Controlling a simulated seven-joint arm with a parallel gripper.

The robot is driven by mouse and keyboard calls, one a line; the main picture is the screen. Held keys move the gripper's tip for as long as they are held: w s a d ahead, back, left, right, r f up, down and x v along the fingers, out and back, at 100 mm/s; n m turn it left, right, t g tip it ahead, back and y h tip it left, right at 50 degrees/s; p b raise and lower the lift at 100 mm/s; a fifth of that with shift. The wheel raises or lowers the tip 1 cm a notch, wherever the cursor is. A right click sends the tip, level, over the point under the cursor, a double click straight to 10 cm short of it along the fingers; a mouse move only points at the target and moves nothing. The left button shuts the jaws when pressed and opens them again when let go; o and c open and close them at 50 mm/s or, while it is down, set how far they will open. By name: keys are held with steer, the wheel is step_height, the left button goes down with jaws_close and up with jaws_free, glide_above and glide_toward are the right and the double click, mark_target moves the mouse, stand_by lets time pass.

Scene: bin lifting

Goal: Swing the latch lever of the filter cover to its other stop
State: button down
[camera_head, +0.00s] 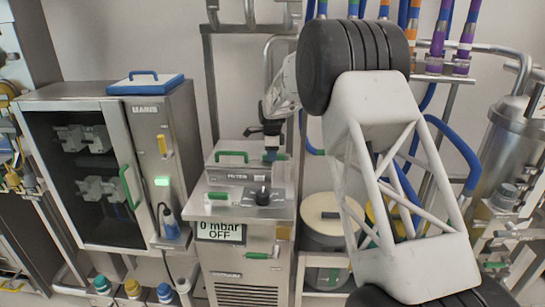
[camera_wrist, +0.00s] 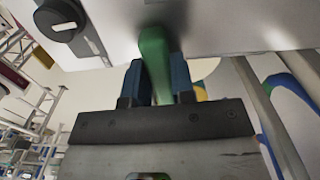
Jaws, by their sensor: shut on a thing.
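The filter cover (camera_head: 240,170) is a grey metal lid with a green handle (camera_head: 231,156) on top, on the steel unit in the middle of the head view. The latch lever (camera_wrist: 154,62) is green and shows between the two blue fingers of my gripper (camera_wrist: 155,82) in the wrist view. My gripper is shut on it. In the head view my gripper (camera_head: 271,146) comes down from above at the right end of the cover. There only a little green shows under the fingers, so the lever's angle is hard to tell.
A black knob (camera_head: 262,195) and a display (camera_head: 221,232) reading 0 mbar OFF are on the unit below the cover. A glass-fronted cabinet (camera_head: 90,170) stands left. A round pale-lidded vessel (camera_head: 322,215) stands right. Pipes and a rail are behind my arm.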

steer(key=shift+w+r+m, duration=0.1)
steer(key=shift+w+m, duration=0.15)
steer(key=shift+m, duration=0.25)
steer(key=c, duration=1)
jaws_free()
steer(key=shift+o, duration=0.2)
steer(key=shift+r, duration=3.85)
